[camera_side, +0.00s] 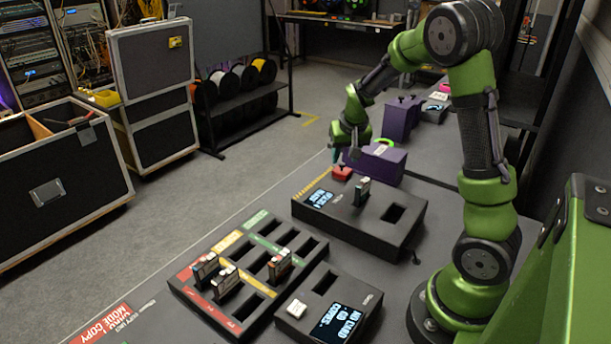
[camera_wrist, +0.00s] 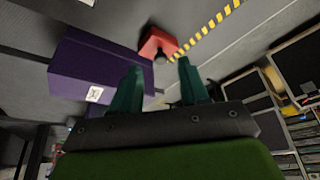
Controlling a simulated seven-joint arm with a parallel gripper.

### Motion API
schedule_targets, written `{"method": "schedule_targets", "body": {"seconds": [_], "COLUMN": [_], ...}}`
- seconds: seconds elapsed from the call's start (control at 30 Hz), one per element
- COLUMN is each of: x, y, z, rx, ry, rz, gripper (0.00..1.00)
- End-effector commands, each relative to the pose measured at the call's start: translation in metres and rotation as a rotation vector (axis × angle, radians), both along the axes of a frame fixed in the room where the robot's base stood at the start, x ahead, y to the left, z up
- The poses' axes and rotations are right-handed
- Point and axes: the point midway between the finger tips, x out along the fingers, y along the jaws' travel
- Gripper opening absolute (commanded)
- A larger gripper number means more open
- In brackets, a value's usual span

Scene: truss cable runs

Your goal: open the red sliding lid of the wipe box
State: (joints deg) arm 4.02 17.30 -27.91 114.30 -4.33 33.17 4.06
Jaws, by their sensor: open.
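A purple box (camera_side: 378,163), likely the wipe box, sits on the dark bench. It also shows at left in the wrist view (camera_wrist: 90,68), with a small white label on its side. A red piece (camera_side: 342,173), likely the lid, is at the end of the box. In the wrist view the red piece (camera_wrist: 158,42) looks bent and lies close to the box; I cannot tell how they join. My gripper (camera_side: 340,157) is just above the red piece. In the wrist view its teal fingers (camera_wrist: 160,64) are apart, with nothing held between them.
A black reader unit (camera_side: 350,228) with a card stands in front. A card tray (camera_side: 215,318) and second unit (camera_side: 365,315) are nearer. Another purple box (camera_side: 400,120) stands behind.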

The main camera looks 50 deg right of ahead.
Motion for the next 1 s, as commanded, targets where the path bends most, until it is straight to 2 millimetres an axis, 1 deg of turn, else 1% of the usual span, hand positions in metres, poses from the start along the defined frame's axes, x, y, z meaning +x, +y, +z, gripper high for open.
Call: {"method": "schedule_targets", "body": {"seconds": [0.03,0.2,0.53,0.8,0.83,1.0], "x": [0.002,0.006,0.007,0.007,0.007,0.007], "y": [-0.002,-0.006,-0.006,-0.006,-0.006,-0.006], "z": [-0.007,-0.019,-0.022,-0.022,-0.022,-0.022], "rx": [0.000,0.000,0.000,0.000,0.000,0.001], "ry": [0.003,-0.001,-0.002,-0.002,-0.002,-0.001], "rz": [0.000,0.001,0.002,0.002,0.002,0.002], "gripper": [0.45,0.45,0.45,0.03,0.00,0.00]}}
